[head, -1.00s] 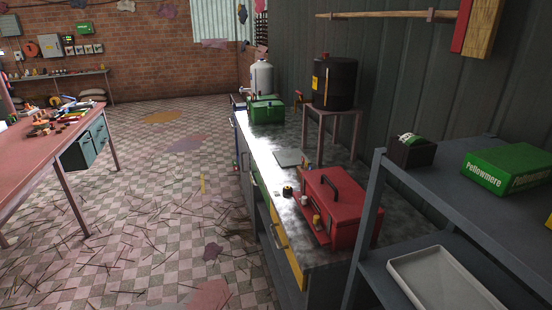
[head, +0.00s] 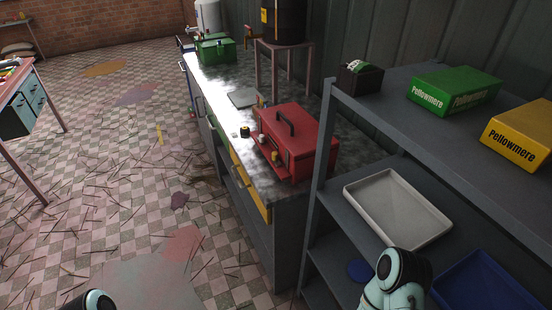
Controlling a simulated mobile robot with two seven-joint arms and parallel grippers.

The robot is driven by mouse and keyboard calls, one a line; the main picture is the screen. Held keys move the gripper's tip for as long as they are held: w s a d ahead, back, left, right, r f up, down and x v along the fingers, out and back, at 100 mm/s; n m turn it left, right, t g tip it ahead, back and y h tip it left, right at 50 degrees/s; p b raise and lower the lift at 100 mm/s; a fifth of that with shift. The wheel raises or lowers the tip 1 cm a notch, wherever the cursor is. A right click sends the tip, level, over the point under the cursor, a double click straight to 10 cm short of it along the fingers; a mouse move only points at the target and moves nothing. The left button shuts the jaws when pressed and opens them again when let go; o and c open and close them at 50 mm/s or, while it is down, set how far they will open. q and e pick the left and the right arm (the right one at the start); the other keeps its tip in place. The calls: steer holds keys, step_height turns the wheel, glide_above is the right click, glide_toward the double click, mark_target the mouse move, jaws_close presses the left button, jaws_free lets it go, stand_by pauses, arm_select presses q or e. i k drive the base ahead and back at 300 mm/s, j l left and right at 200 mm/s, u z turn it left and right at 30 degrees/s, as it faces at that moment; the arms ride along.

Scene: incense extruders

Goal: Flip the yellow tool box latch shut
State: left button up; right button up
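No yellow tool box can be made out. A red tool box (head: 311,134) with a dark top handle stands on the dark counter (head: 357,159). Small pale and yellowish parts show at its left front side, too small to tell whether one is a latch. A green tool box (head: 215,49) stands at the counter's far end, its latch too small to read. Both of my grippers are out of view; only rounded parts of my arms show at the bottom edge, well apart from both boxes.
A grey shelf (head: 321,222) at right bears a green Pellowmere box (head: 440,80), a yellow Pellowmere box (head: 520,128), a white tray (head: 428,244) and a blue tray (head: 476,300). A stool (head: 311,62) holds a dark drum (head: 284,26). The floor (head: 95,190) left of the counter is open, with scattered sticks.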

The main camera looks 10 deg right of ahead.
mark_target(275, 160)
steer(key=i+j+z, duration=0.2)
steer(key=i+j, duration=0.2)
steer(key=j, duration=0.2)
steer(key=i+j+z, duration=0.1)
steer(key=j, duration=0.25)
steer(key=i+j+z, duration=0.1)
steer(key=i+j, duration=0.15)
steer(key=i+j+z, duration=0.1)
steer(key=j, duration=0.35)
steer(key=i+j+z, duration=0.1)
steer(key=j, duration=0.3)
steer(key=i+j+z, duration=0.1)
steer(key=j, duration=0.25)
steer(key=i+j+z, duration=0.1)
steer(key=i+j, duration=0.15)
steer(key=j, duration=0.15)
